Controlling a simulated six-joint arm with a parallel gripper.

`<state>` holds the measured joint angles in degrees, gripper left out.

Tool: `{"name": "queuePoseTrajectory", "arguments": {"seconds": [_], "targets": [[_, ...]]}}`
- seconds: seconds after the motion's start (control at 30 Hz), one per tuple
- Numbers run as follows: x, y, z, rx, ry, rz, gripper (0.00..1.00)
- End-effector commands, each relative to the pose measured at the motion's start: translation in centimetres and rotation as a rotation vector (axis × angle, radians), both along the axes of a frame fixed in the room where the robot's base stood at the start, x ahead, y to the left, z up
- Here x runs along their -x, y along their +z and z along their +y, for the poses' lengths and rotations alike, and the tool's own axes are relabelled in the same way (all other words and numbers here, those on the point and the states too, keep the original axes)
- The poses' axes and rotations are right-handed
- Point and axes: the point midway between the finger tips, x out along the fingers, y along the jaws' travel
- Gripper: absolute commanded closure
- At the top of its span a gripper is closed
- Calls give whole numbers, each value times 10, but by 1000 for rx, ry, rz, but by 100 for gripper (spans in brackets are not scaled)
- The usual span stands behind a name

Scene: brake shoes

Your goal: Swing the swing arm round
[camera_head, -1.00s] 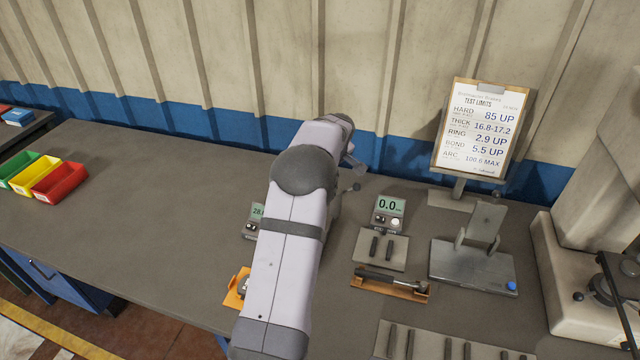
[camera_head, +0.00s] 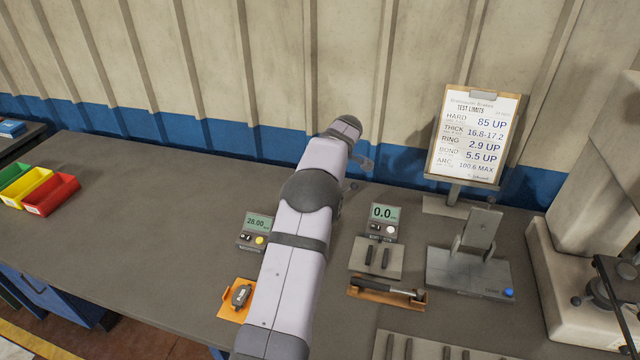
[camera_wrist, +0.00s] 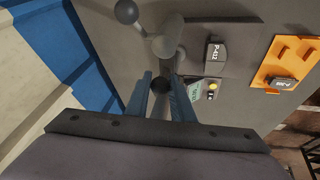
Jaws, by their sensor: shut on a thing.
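The swing arm shows in the wrist view as a grey piece (camera_wrist: 166,40) with a grey ball (camera_wrist: 126,12) at its upper left and a dark round knob (camera_wrist: 160,84) lower down. My gripper (camera_wrist: 162,88) has its two blue-grey fingers on either side of the dark knob and is shut on it. My arm hides most of the swing arm there. A small grey ball (camera_head: 352,186) shows just right of my arm.
A meter reading 28.00 (camera_head: 257,224) and an orange tray (camera_head: 229,312) stand left of my arm. A 0.0 meter (camera_head: 383,212), a tool in an orange holder (camera_head: 372,294) and a grey stand (camera_head: 475,265) lie to the right. The bench's left part is clear apart from coloured bins (camera_head: 50,193).

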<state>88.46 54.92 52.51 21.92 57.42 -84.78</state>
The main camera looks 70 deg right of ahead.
Motion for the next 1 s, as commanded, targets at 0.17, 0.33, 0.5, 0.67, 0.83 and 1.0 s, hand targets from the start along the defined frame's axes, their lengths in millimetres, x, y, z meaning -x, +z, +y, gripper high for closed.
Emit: {"name": "queuePoseTrajectory", "arguments": {"seconds": [0.17,0.33,0.5,0.67,0.83,1.0], "targets": [[1,2,-1,6,-1,0,60],[0,1,-1,4,-1,1,60],[2,4,0,4,-2,-1,60],[7,17,4,6,-2,0,60],[15,39,10,8,-3,0,60],[21,57,16,6,-2,0,60]]}}
